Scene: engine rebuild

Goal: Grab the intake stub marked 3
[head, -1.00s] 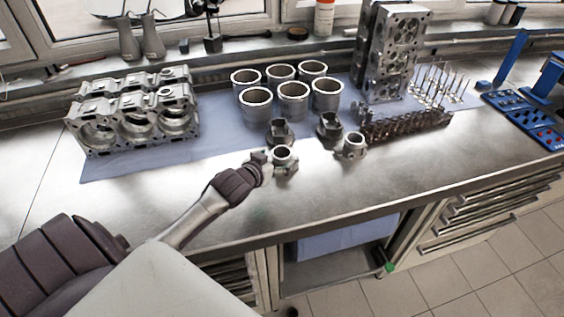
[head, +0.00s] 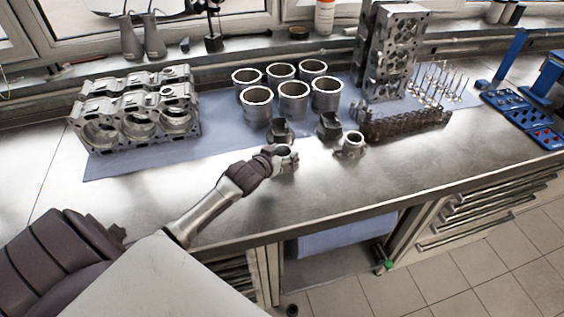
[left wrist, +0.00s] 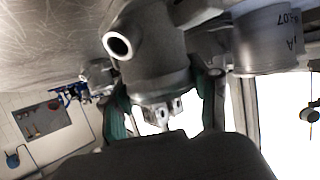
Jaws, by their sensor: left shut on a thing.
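A grey metal intake stub (head: 286,166) stands on the bench in front of the cylinder liners. My left gripper (head: 279,153) reaches it from the left and is shut on it. In the left wrist view the stub (left wrist: 155,50) fills the space between the two fingers (left wrist: 163,105), and a short side pipe shows on it. Three similar stubs stand close by: a light one (head: 350,146) to the right and two darker ones (head: 279,131) (head: 329,126) behind. No number is readable on the held stub. My right gripper is out of view.
Several cylinder liners (head: 293,98) stand behind on the blue mat (head: 215,148). The engine block (head: 135,112) is at left. The cylinder head (head: 392,55), valves and a dark shaft (head: 405,123) are at right. The bench front (head: 330,190) is clear.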

